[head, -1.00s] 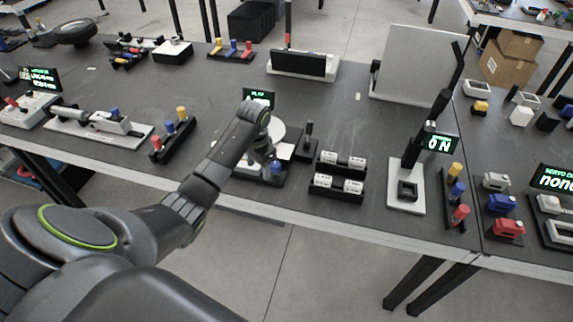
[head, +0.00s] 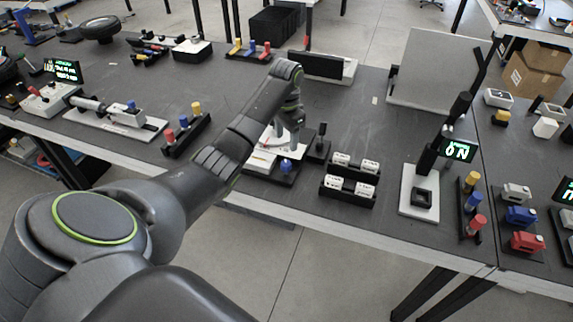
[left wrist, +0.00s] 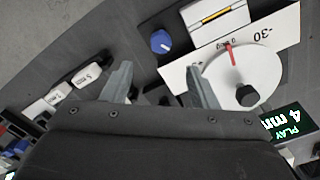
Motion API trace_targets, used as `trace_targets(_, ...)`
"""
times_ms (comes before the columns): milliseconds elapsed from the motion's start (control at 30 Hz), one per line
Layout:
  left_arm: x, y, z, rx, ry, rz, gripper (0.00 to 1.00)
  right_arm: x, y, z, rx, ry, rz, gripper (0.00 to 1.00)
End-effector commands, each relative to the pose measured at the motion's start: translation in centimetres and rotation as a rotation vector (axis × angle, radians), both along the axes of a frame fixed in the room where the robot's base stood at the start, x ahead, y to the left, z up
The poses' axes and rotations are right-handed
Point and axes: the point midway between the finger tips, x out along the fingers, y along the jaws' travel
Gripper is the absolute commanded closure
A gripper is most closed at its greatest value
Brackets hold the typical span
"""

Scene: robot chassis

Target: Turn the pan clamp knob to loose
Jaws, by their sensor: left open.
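The small device with the white round dial stands near the table's front edge. In the left wrist view its dial (left wrist: 225,72) has a red pointer near 0 and a black knob (left wrist: 247,95). A blue knob (left wrist: 161,41) sits beside a white panel; it also shows in the head view (head: 286,167). I cannot tell which knob is the pan clamp. My left gripper (left wrist: 159,68) is open and empty, above the device, apart from the blue knob. In the head view it (head: 291,143) hangs above and behind that knob. My right gripper is not in view.
A black upright lever (head: 319,142) stands just right of the device. A black rack of white blocks (head: 347,191) lies farther right. A green-lit display (left wrist: 288,121) is beside the dial. Bare table (head: 375,135) lies behind the rack.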

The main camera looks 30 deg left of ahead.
Motion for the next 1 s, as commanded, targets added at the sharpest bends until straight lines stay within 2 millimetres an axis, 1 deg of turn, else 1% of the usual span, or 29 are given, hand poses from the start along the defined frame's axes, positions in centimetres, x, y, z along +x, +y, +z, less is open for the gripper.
trace_targets(100, -0.1, 0.0, -2.6, -0.001, 0.005, 0.0, 0.46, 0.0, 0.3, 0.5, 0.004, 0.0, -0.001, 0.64)
trace_targets(300, -0.1, 0.0, -6.9, -0.002, 0.004, 0.0, 0.46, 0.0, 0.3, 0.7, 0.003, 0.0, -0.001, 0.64)
trace_targets(400, -0.1, 0.0, -8.5, 0.0, 0.003, 0.0, 0.46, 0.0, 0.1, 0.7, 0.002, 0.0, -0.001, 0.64)
trace_targets(500, -0.1, 0.0, -9.6, 0.001, 0.002, 0.0, 0.46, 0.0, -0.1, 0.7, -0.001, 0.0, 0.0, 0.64)
trace_targets(667, 0.0, 0.0, -10.6, 0.0, 0.0, -0.001, 0.46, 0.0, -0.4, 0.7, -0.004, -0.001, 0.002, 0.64)
trace_targets(933, 0.0, 0.0, -10.7, 0.001, 0.0, -0.001, 0.46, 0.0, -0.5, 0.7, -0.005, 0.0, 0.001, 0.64)
trace_targets(967, 0.0, 0.0, -10.7, 0.001, 0.0, -0.001, 0.48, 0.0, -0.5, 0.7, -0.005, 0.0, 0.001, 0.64)
trace_targets(1000, 0.0, 0.0, -10.7, 0.001, 0.0, -0.001, 0.53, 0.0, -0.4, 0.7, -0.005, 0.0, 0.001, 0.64)
